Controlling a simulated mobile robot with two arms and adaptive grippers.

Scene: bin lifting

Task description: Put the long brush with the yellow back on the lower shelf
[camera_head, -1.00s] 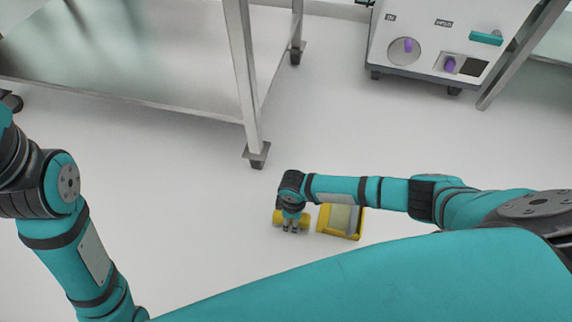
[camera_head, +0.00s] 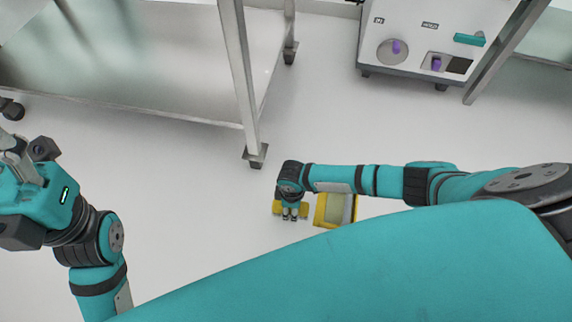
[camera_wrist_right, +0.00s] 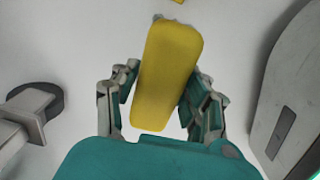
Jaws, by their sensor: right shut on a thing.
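The long brush with the yellow back (camera_wrist_right: 168,75) lies between the fingers of my right gripper (camera_wrist_right: 165,105) in the right wrist view, yellow side to the camera; its bristles are hidden. In the head view my right gripper (camera_head: 290,213) is shut on the brush, and yellow ends (camera_head: 277,209) show on both sides of it. The lower shelf (camera_head: 170,60) of the metal table is at the upper left, beyond and left of the brush. My left gripper (camera_head: 12,148) is partly cut off at the left edge; its jaws cannot be read.
A yellow-rimmed thing (camera_head: 322,211) with a pale inside is just right of the brush, partly behind my arm. A white machine (camera_head: 450,45) is at the upper right. The floor between is clear.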

